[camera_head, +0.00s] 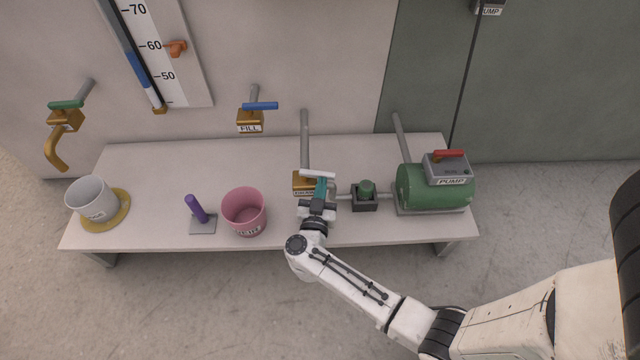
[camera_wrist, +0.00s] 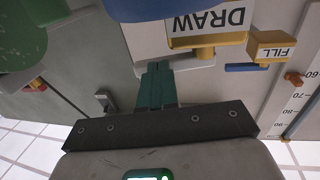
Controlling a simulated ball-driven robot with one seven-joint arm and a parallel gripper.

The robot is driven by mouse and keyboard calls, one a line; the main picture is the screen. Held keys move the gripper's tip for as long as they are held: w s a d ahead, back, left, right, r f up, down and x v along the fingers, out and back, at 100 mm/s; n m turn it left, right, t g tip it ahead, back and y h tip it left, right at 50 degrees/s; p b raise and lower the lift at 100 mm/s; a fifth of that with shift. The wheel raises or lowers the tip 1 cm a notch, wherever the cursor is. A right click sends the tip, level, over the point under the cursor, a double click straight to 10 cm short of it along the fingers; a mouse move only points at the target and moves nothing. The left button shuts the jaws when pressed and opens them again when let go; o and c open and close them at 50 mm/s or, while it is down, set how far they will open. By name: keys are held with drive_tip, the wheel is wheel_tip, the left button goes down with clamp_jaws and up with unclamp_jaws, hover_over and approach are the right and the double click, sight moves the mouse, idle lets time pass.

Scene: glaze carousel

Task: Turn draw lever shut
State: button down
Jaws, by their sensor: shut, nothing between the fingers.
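The draw valve (camera_head: 302,186) is a brass block on a grey pipe above the bench, with a white lever (camera_head: 318,174) on top pointing right. In the wrist view its DRAW label (camera_wrist: 210,20) shows upside down, with the pale lever (camera_wrist: 200,63) just beyond my fingertips. My gripper (camera_head: 320,185) has its teal fingers together, with nothing between them, at the right side of the valve just below the lever. The fingers also show in the wrist view (camera_wrist: 156,85). I cannot tell whether they touch the lever. My gripper partly hides the valve's label and right side.
A pink bucket (camera_head: 244,212) and a purple-handled stand (camera_head: 200,212) are left of my gripper. A green pump (camera_head: 432,188) with a red lever and a small green fitting (camera_head: 366,190) are right. The blue-levered FILL valve (camera_head: 250,122) is behind. A white bucket (camera_head: 92,199) stands far left.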

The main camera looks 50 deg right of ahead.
drive_tip(key=shift+s+d+n+t+y+p, duration=0.1)
drive_tip(key=shift+d+n+t+y+p, duration=0.25)
drive_tip(key=shift+n+t+y+p, duration=0.35)
drive_tip(key=shift+d+n+t+y+p, duration=0.4)
drive_tip(key=shift+n+t+p, duration=0.3)
drive_tip(key=shift+t, duration=0.3)
drive_tip(key=shift+a, duration=0.1)
